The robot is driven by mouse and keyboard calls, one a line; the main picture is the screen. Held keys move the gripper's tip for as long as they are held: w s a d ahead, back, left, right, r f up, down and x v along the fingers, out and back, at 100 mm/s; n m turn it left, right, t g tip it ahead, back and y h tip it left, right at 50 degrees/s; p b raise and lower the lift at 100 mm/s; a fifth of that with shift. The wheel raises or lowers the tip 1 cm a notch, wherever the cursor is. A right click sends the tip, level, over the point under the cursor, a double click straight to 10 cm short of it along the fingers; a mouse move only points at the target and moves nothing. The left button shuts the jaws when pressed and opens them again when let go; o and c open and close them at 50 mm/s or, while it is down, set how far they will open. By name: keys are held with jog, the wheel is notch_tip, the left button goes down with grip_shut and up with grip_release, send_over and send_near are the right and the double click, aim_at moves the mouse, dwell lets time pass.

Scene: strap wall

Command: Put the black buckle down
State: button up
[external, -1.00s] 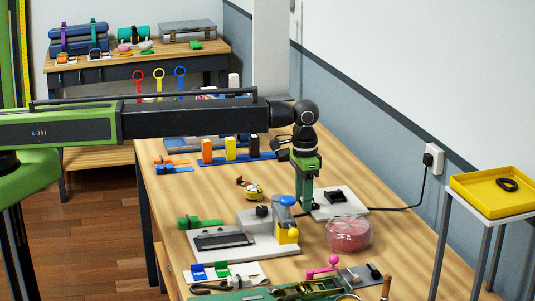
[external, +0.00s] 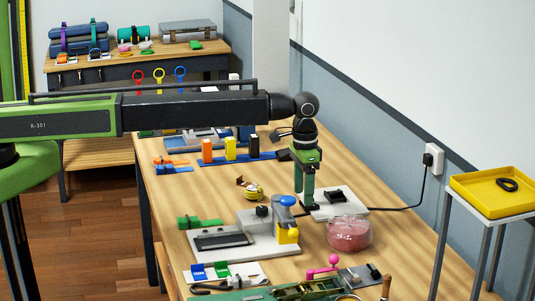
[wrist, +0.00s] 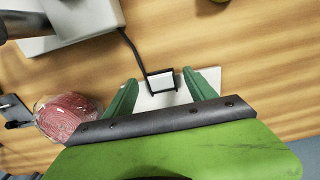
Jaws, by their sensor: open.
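A black frame-shaped piece, which looks like the black buckle (external: 335,195), lies on the white plate (external: 355,211) at the right side of the bench. In the wrist view the black buckle (wrist: 162,83) shows as a dark frame around a pale centre, between my two green fingers. My gripper (external: 304,206) points down at the left edge of the plate in the external view. In the wrist view my gripper (wrist: 174,77) is open, with a clear gap on both sides of the black piece. The exact height of the fingertips cannot be told.
A dark cable (external: 395,208) runs to the wall socket. A yellow tray (external: 492,205) stands on a side stand.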

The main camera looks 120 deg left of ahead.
notch_tip(320, 180, up, 10)
jog(key=p, duration=0.8)
jog(key=shift+p, duration=0.35)
jog(key=s+d+m, duration=0.3)
jog(key=d, duration=2.1)
jog(key=s+d+m, duration=0.3)
jog(key=s+d, duration=0.4)
jog(key=d, duration=0.6)
jog(key=s+d+m, duration=0.3)
jog(key=s+d, duration=0.5)
jog(key=d, duration=0.6)
jog(key=shift+s+d, duration=0.2)
